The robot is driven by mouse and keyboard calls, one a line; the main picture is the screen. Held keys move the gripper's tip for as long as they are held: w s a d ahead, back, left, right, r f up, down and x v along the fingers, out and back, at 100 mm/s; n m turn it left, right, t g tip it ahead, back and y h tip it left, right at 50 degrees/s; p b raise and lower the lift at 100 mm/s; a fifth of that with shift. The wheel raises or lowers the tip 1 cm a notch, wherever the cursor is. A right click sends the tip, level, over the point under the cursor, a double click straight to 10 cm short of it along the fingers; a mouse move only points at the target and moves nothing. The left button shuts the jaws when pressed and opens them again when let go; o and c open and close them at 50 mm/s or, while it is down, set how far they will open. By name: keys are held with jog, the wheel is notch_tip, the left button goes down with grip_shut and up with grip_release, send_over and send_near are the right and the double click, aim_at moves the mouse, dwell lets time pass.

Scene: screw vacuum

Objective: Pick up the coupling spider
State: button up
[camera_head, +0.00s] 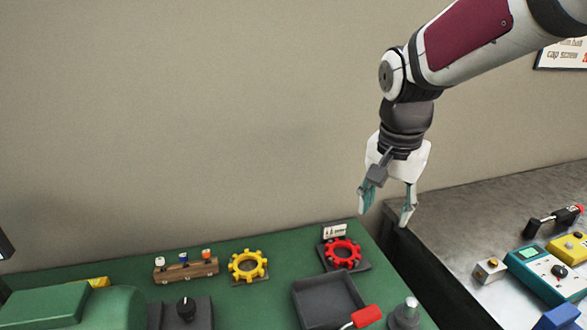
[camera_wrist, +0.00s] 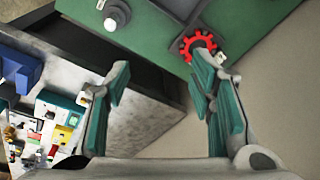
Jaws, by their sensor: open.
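A red toothed ring (camera_head: 343,244) lies on a dark square plate on the green table, and a similar yellow toothed ring (camera_head: 248,257) lies on its own plate to its left. Either could be the coupling spider; I cannot tell which. My gripper (camera_head: 385,214) is open and empty, pointing down, above and to the right of the red ring, near the table's right edge. In the wrist view, the red ring (camera_wrist: 198,37) lies just beyond the right finger of my gripper (camera_wrist: 160,66), which covers part of it. The yellow ring does not show there.
A dark tray (camera_head: 328,282), a red-handled tool (camera_head: 366,316) and a grey knob (camera_head: 405,312) lie near the front. A wooden block (camera_head: 186,271) with small coloured-top pieces stands left. A grey bench (camera_head: 470,225) with several devices adjoins at right. A small card (camera_head: 335,231) stands behind the red ring.

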jog(key=w+f+m+g, duration=0.1)
jog(key=w+f+m, duration=0.2)
jog(key=w+f, duration=0.45)
jog(key=m, duration=0.4)
send_over(348, 259)
notch_tip(348, 259, down, 6)
jog(key=f, duration=0.1)
jog(key=shift+g+y, duration=0.4)
jog(key=f, duration=0.8)
jog(key=shift+s+d+f, duration=0.1)
jog(key=shift+s+d, duration=0.1)
jog(key=shift+d, duration=0.15)
jog(key=shift+a+f, duration=0.2)
jog(key=shift+f, duration=1.1)
jog(key=shift+a+f, duration=0.15)
jog(key=shift+f, duration=1.1)
grip_shut()
jog(key=shift+w+r, duration=0.1)
